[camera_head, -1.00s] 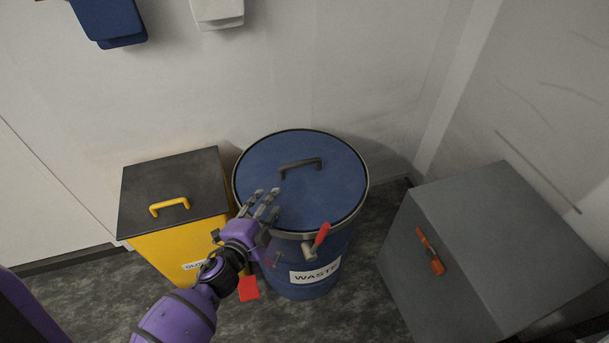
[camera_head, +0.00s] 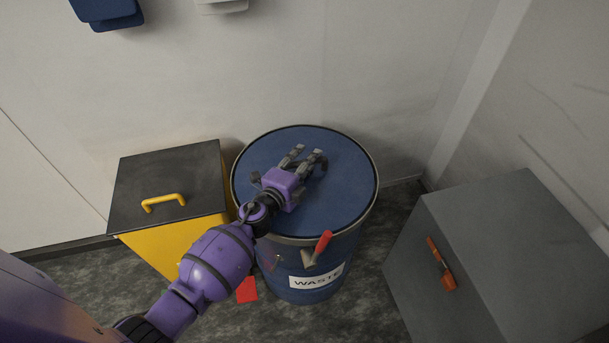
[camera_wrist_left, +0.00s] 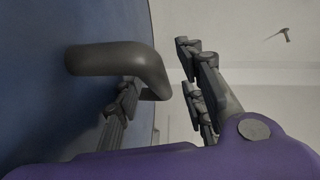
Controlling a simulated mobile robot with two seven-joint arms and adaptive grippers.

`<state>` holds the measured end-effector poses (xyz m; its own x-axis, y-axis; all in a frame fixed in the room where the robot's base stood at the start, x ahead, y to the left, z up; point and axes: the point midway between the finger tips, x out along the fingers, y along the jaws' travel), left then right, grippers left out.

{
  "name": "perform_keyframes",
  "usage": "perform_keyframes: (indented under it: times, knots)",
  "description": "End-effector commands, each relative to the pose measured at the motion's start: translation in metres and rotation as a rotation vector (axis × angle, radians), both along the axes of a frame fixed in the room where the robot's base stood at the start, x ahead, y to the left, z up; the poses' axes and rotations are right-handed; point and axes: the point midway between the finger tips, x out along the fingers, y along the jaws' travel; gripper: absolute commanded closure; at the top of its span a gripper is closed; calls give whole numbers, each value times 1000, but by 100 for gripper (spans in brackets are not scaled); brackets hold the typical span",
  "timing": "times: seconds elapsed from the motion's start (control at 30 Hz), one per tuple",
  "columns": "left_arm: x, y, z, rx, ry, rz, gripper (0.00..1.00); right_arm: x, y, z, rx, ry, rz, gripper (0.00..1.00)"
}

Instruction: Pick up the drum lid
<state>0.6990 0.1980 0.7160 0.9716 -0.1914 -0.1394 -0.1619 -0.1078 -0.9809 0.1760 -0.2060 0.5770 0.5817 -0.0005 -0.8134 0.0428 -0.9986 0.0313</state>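The drum lid (camera_head: 345,190) is a round blue disc with a dark rim, lying flat on the blue waste drum (camera_head: 318,268). Its dark grey handle (camera_wrist_left: 105,58) is large in the left wrist view; in the head view my fingers partly hide it. My left gripper (camera_head: 304,156) is over the lid at the handle, fingers pointing away from me. In the left wrist view its fingers are apart, with the bent end of the handle between them; I cannot tell whether they touch it. My right gripper is not in view.
A red-handled clamp (camera_head: 322,243) is on the drum's front rim. A yellow bin (camera_head: 170,248) with a black lid stands left, and a grey box (camera_head: 500,240) with an orange handle right. A red piece (camera_head: 247,290) is low by the drum. The wall is behind.

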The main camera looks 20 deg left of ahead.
Motion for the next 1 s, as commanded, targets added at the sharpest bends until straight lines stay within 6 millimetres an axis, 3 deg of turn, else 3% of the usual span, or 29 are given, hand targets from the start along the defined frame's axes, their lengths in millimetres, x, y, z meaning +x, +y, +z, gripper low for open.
perform_keyframes:
  times: [0.2,0.5,1.0]
  knots:
    - [1,0,0,-1,0,1,63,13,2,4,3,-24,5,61]
    - [1,0,0,-1,0,1,100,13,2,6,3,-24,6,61]
    - [2,0,2,1,-4,-1,100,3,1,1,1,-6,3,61]
